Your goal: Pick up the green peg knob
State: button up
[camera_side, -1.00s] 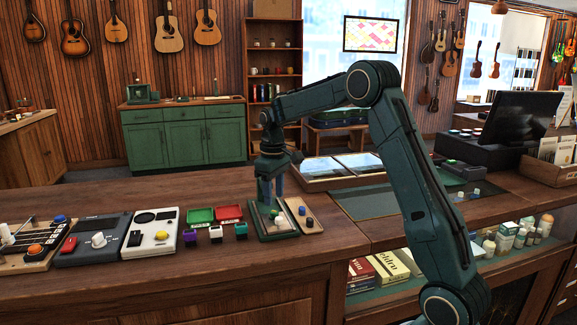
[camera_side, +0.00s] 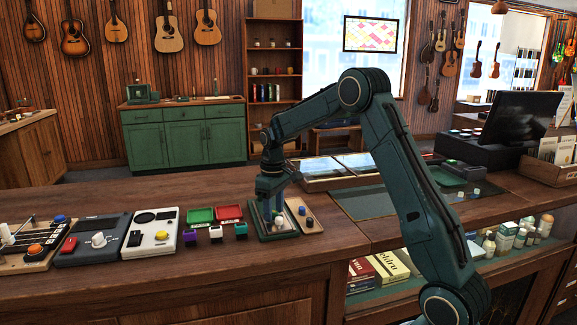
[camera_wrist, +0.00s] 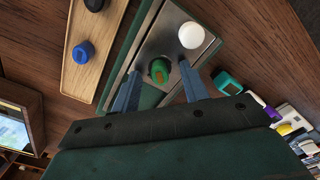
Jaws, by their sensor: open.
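The green peg knob (camera_wrist: 159,71) stands on a metal plate on a green base (camera_side: 264,232). In the wrist view it lies between the two blue fingers of my gripper (camera_wrist: 158,82), with gaps on both sides. In the side view my gripper (camera_side: 279,209) points down over the base, and the green knob is hard to make out there. A white knob (camera_wrist: 191,35) sits on the same plate, close to the right finger. My gripper is open and holds nothing.
A wooden tray (camera_side: 314,228) beside the base holds a blue knob (camera_wrist: 83,52) and a black knob (camera_wrist: 94,4). A green tray (camera_side: 201,215), a red tray (camera_side: 229,212) and several small coloured blocks stand left of the base.

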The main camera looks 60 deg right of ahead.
aim_at(274, 211)
jog(key=shift+c, duration=0.5)
grip_shut()
jog(key=shift+r, duration=0.1)
notch_tip(274, 211, up, 20)
dwell(0.5)
dwell(0.4)
